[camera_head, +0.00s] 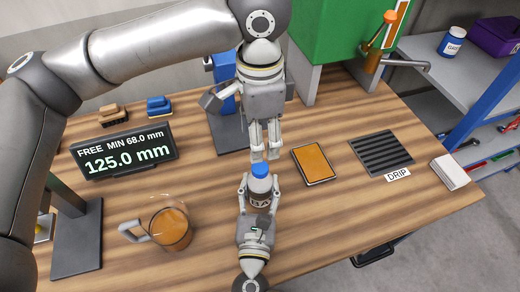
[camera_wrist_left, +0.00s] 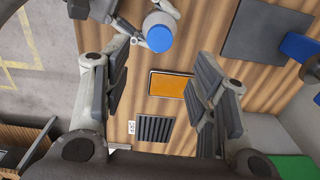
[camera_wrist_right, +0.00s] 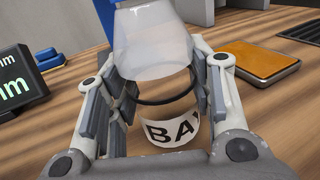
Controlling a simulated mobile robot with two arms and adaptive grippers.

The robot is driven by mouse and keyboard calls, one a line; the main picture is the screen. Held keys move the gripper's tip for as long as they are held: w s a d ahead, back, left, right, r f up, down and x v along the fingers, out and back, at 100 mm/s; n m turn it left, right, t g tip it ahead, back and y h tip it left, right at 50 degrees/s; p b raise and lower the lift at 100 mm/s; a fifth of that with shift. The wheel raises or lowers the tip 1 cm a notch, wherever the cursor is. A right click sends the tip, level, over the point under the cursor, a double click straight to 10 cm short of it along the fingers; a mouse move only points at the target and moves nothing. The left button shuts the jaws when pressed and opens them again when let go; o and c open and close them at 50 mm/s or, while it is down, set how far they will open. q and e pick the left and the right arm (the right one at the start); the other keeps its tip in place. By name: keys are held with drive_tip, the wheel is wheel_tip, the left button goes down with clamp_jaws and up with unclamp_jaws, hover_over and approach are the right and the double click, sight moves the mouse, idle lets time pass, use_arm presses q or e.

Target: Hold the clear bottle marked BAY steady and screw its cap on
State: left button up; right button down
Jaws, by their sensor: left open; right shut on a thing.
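The cap also shows in the left wrist view (camera_wrist_left: 159,38). My right gripper (camera_head: 260,184) is shut around the bottle from the front. In the right wrist view the bottle's label (camera_wrist_right: 172,132) and pale upper part lie between the fingers. My left gripper (camera_head: 265,154) is open and empty, just behind and above the cap, its fingers pointing down and apart from it.
An amber jug (camera_head: 171,228) stands left of the bottle. A display (camera_head: 124,151) reads 125.0 mm. An orange pad (camera_head: 313,163), a drip grate (camera_head: 382,152) and a white block (camera_head: 450,172) lie to the right. A blue stand (camera_head: 222,75) rises behind.

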use_arm(q)
wheel_tip(320, 180, up, 3)
drive_tip(key=shift+f, duration=0.2)
use_arm(e)
drive_tip(key=c, duration=0.6)
unclamp_jaws()
drive_tip(key=shift+s, duration=0.1)
drive_tip(key=s, duration=0.8)
drive_tip(key=s+a, duration=0.1)
drive_tip(key=s, duration=0.2)
drive_tip(key=shift+s, duration=0.4)
use_arm(q)
drive_tip(key=shift+f, duration=0.1)
use_arm(e)
drive_tip(key=shift+d, duration=0.1)
